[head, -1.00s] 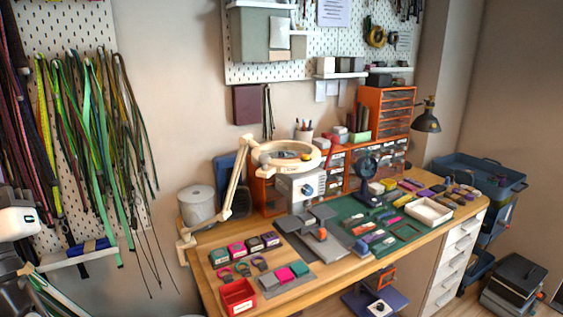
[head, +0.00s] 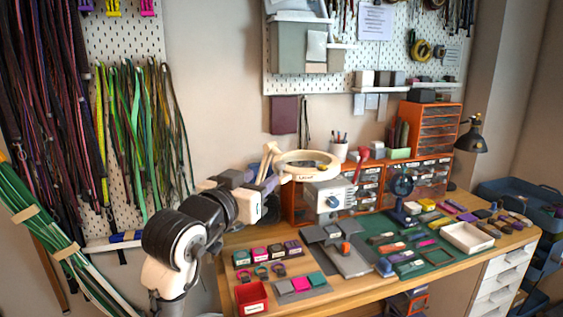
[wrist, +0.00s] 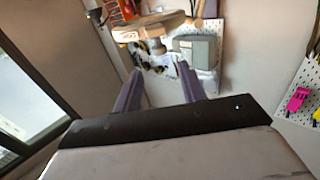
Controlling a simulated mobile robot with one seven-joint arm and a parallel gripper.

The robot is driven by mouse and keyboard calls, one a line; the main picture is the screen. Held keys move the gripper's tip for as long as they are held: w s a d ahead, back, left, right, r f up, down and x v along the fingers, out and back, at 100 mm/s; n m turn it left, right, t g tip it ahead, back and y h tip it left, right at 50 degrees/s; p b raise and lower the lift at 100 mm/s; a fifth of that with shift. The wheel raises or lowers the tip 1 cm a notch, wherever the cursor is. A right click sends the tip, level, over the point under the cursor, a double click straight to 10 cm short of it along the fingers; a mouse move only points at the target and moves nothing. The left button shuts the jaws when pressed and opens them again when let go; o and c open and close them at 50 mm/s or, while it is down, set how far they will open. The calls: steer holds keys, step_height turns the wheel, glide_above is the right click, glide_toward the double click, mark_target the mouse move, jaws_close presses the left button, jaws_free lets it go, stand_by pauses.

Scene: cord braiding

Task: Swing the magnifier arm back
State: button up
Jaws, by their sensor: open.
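The magnifier is a cream ring-shaped head (head: 309,164) on a jointed arm (head: 266,160), above the back left of the workbench. My gripper (head: 274,184) is raised in front of the magnifier arm, just left of and below the ring, and hides the arm's lower part. In the wrist view my gripper (wrist: 157,72) has its two purple fingers spread, with nothing between them. The magnifier head (wrist: 150,26) shows tan beyond the fingertips there, with a gap. I cannot tell how far apart they are in depth.
The workbench (head: 232,238) holds a red bin (head: 252,297), small coloured parts and a white tray (head: 467,237). Orange drawers (head: 431,128) stand behind. Cords hang on the left pegboard.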

mark_target(278, 166)
steer(key=p+x, duration=0.2)
steer(key=x, duration=0.8)
steer(key=shift+d, duration=0.1)
jaws_close()
